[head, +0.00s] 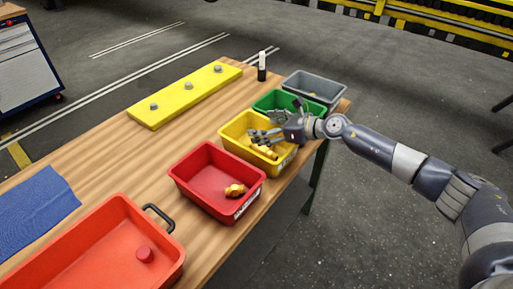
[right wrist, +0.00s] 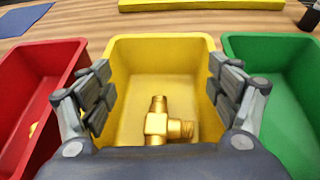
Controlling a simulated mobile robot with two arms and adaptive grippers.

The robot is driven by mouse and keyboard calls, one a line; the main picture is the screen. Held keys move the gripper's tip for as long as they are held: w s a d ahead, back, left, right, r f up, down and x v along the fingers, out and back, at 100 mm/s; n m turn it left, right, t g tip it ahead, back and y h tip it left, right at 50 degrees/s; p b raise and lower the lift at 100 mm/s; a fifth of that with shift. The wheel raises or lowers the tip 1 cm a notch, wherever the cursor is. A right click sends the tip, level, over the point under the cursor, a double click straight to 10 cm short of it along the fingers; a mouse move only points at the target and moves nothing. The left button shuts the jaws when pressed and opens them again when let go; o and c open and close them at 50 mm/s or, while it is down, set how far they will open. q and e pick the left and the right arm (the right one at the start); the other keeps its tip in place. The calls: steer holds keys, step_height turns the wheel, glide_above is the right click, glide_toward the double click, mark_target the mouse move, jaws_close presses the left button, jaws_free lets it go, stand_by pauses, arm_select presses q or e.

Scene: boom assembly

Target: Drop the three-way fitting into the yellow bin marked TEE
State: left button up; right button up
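The brass three-way fitting (right wrist: 158,127) lies inside the yellow bin (right wrist: 160,42), on its floor, in the right wrist view. In the head view a bit of brass (head: 266,153) shows in the yellow bin (head: 235,147), partly hidden by my right gripper. My right gripper (head: 262,138) is over the yellow bin with its fingers spread. In the right wrist view the open right gripper (right wrist: 160,88) has one finger at each side of the bin, with nothing between them. My left gripper is not in view.
A red bin (head: 190,183) holds a brass piece (head: 235,190). Green (head: 262,104) and grey (head: 300,80) bins stand behind the yellow one. An orange tray (head: 80,240) holds a red cap (head: 145,254). A yellow board (head: 170,103) and black-and-white bottle (head: 262,70) are on the table.

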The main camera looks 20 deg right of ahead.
steer(key=v, duration=1.2)
steer(key=shift+r, duration=0.15)
